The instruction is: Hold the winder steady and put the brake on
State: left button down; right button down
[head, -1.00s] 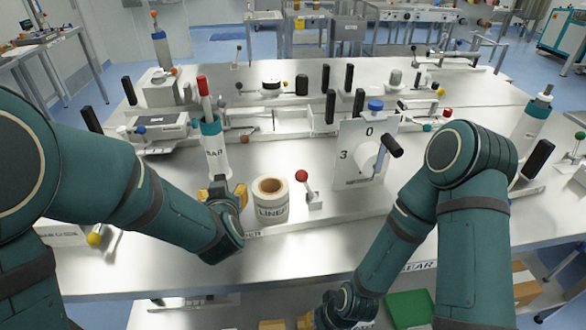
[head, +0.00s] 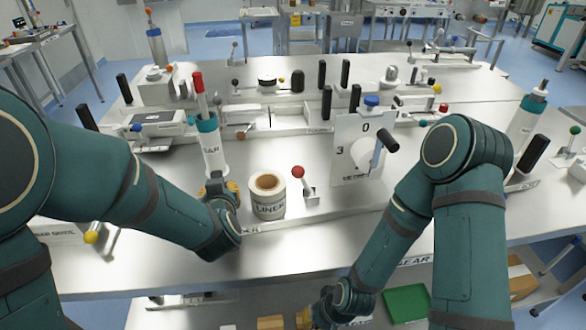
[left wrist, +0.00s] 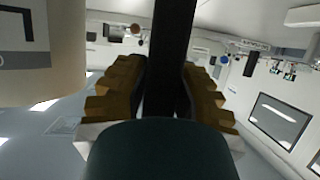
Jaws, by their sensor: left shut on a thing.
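The liner winder's white roll (head: 267,197), with a brown core and the word "LINER", stands at the front of the bench. My left gripper (head: 221,188) is just left of the roll. In the left wrist view its yellow-brown fingers are shut on a black handle (left wrist: 174,60). The head view mostly hides this handle. My right gripper (head: 305,318) is low, below the bench's front edge, partly cut off; its opening does not show.
A white plate marked 0 and 3 (head: 350,130), with a black-handled crank, stands right of the lever. A white cylinder with a teal collar (head: 211,150) stands behind my left gripper. The bench top (head: 300,245) in front is clear. A green tray (head: 406,303) lies below.

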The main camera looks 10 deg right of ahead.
pick_arm(q)
jog(key=shift+w+r, duration=0.1)
jog(key=shift+r, duration=0.05)
jog(key=shift+f, duration=0.4)
